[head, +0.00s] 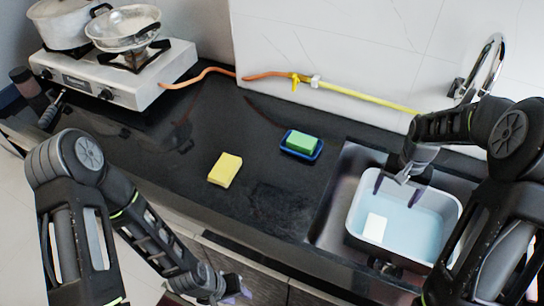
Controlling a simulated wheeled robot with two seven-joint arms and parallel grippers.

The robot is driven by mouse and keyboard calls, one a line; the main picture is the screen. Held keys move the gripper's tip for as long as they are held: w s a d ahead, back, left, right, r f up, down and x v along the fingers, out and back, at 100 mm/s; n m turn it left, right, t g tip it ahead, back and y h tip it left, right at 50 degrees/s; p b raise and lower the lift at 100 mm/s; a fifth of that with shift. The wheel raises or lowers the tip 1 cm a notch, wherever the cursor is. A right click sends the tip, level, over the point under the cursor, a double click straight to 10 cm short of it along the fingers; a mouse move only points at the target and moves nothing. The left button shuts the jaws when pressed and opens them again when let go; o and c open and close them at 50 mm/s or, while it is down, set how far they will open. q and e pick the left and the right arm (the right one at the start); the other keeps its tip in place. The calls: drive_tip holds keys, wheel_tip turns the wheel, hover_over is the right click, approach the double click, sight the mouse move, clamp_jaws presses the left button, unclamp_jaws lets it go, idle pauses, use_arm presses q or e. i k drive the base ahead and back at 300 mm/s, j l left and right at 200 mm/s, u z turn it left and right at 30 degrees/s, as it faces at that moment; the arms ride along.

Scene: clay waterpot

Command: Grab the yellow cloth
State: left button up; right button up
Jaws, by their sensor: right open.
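The yellow cloth (225,170) looks like a thick, folded yellow block. It lies flat on the black counter (165,150), left of a green sponge, with nothing touching it. My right gripper (397,193) is open and points down over the basin in the sink, well to the right of the yellow cloth. I see nothing between its fingers. My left gripper (232,292) is low at the bottom edge, in front of the counter and below the cloth. Its fingers are partly cut off, so its opening is unclear.
A green sponge (301,142) sits in a blue dish (287,150). A white basin (352,228) of bluish water holds a pale block (375,227) in the sink. A stove (75,75) with pots stands at the back left. A hose (360,97) runs along the wall.

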sight(226, 168)
drive_tip(key=k+j, duration=0.2)
drive_tip(key=j, duration=0.15)
drive_tip(key=k+j, duration=0.15)
drive_tip(key=j, duration=0.2)
drive_tip(key=k+j, duration=0.2)
drive_tip(key=j, duration=0.15)
drive_tip(key=k+j, duration=0.2)
drive_tip(key=j, duration=0.15)
drive_tip(key=k+j, duration=0.15)
drive_tip(key=j, duration=0.2)
